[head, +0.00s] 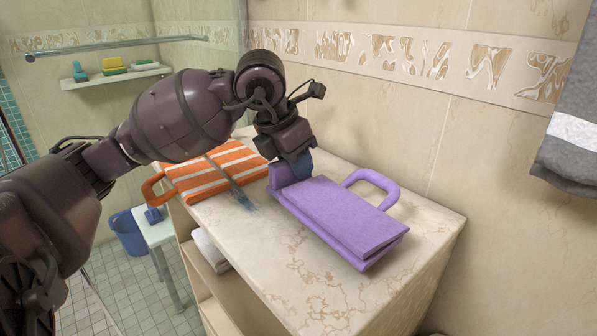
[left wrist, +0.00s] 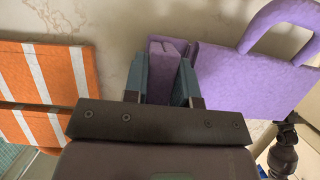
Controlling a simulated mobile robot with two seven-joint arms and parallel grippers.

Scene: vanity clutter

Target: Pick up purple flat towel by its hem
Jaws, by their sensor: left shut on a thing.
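The purple flat towel (head: 338,217) lies folded on the marble counter, with a purple loop handle on its far side. My left gripper (head: 296,168) comes down on the towel's left end. In the left wrist view its two blue-grey fingers (left wrist: 161,82) are on either side of a narrow purple edge of the towel (left wrist: 240,82), shut on it. The rest of the towel lies to the right of the fingers in that view. The part of the edge between the fingers is partly hidden in the head view.
An orange and white striped towel (head: 213,172) lies left of the purple one, with a brush-like item (head: 243,196) beside it. The marble counter (head: 300,285) is bare in front. A grey towel (head: 573,150) hangs at the right wall.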

